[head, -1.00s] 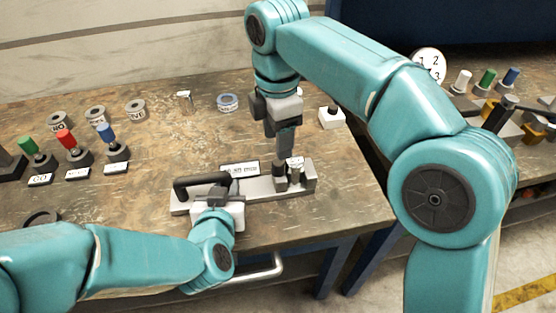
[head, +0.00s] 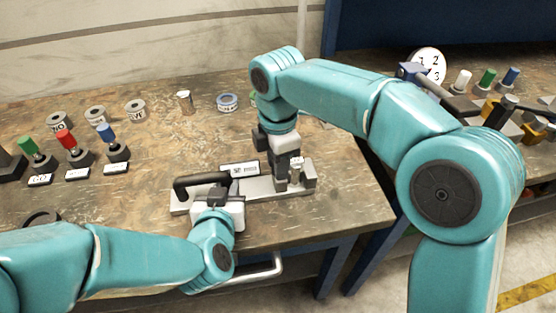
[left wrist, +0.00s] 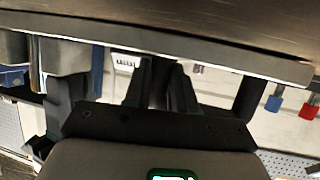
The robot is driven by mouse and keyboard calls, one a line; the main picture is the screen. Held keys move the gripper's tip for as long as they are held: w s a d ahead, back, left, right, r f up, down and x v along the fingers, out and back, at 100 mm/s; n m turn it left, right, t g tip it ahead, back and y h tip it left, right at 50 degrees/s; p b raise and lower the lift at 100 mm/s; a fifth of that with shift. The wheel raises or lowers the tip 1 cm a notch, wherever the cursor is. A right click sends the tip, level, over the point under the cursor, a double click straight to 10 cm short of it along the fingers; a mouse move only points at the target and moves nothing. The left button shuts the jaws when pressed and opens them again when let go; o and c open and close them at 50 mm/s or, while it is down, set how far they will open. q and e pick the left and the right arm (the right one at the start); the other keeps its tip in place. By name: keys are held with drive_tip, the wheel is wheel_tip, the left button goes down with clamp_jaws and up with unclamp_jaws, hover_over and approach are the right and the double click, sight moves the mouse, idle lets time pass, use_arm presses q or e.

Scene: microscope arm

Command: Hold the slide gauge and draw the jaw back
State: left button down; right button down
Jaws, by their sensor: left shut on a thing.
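The slide gauge (head: 253,192) is a light grey rail with a black handle (head: 186,190) at its left end and a grey end block (head: 310,175) at its right. It lies near the table's front edge. My left gripper (head: 218,190) is shut on the black handle; its dark fingers also show in the left wrist view (left wrist: 160,85). My right gripper (head: 281,182) points down at the right part of the rail, beside a small pale upright piece (head: 297,165). Its fingers hide the jaw there, and I cannot tell whether they grip it.
A small label plate (head: 240,169) stands behind the rail. Green, red and blue knobs (head: 66,141) on stands are at the left. Several tape rolls (head: 135,111) and a small metal cup (head: 184,102) are at the back. A gap separates this table from the right bench.

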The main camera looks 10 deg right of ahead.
use_arm(q)
drive_tip(key=shift+w+r, duration=0.1)
drive_tip(key=shift+r, duration=0.05)
use_arm(e)
drive_tip(key=shift+a, duration=1.1)
use_arm(q)
drive_tip(key=shift+d, duration=0.1)
use_arm(e)
drive_tip(key=shift+d, duration=0.1)
drive_tip(key=c, duration=0.8)
unclamp_jaws()
drive_tip(key=shift+c, duration=0.2)
drive_tip(key=shift+r, duration=0.15)
wheel_tip(320, 180, up, 12)
drive_tip(key=shift+w, duration=0.1)
use_arm(q)
drive_tip(key=c, duration=0.9)
unclamp_jaws()
drive_tip(key=shift+o, duration=0.3)
